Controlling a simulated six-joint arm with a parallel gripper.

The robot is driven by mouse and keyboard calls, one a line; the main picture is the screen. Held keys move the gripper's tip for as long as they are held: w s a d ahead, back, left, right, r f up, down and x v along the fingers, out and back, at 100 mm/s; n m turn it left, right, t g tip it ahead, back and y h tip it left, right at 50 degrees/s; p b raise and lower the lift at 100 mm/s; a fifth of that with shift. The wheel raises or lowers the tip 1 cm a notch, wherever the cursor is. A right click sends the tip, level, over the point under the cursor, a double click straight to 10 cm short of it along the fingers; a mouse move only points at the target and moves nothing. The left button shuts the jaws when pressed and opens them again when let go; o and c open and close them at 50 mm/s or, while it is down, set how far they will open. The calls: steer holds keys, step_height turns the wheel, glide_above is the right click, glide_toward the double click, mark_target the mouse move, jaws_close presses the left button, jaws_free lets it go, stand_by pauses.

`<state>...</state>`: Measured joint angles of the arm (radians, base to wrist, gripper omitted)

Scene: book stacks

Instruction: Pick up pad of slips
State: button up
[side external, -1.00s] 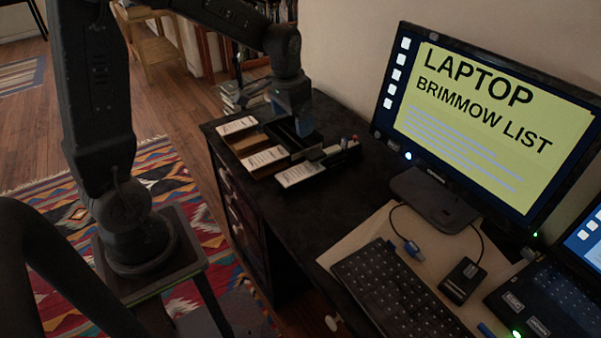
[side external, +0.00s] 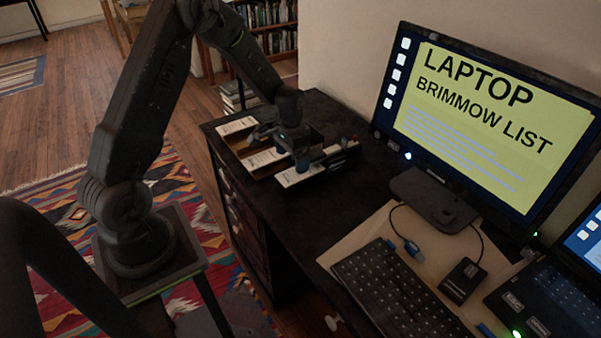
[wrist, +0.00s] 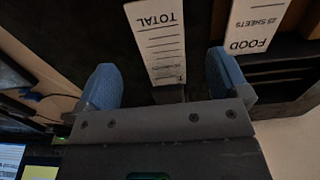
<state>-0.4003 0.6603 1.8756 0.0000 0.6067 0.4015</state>
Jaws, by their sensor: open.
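Several white pads of printed slips lie in and around a dark desk organiser. In the wrist view one pad marked TOTAL (wrist: 158,42) lies between the two blue fingertips of my open gripper (wrist: 163,80), with clear space on both sides. A second pad marked FOOD, 25 SHEETS (wrist: 252,22) lies to its right, beyond the right finger. In the side view my gripper (side external: 300,160) is low over the front pad (side external: 298,176) and partly hides it. Whether the fingers reach down to the pad's level I cannot tell.
Other pads (side external: 237,125) (side external: 264,158) lie in the organiser to the left. A dark holder with small items (side external: 345,146) stands just right of my gripper. A monitor (side external: 485,115) and keyboard (side external: 405,296) are farther right. The dark desk surface (side external: 335,205) in front is clear.

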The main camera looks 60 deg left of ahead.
mark_target(294, 174)
steer(key=shift+w+f, duration=0.15)
steer(key=shift+f, duration=1.15)
steer(key=shift+w+f, duration=0.15)
steer(key=shift+f, duration=1.15)
steer(key=c, duration=1.1)
steer(key=shift+o, duration=0.2)
steer(key=shift+r, duration=0.1)
steer(key=shift+r, duration=0.4)
steer(key=shift+s+r, duration=0.15)
steer(key=shift+r, duration=0.2)
steer(key=s, duration=1.7)
steer(key=shift+s, duration=0.35)
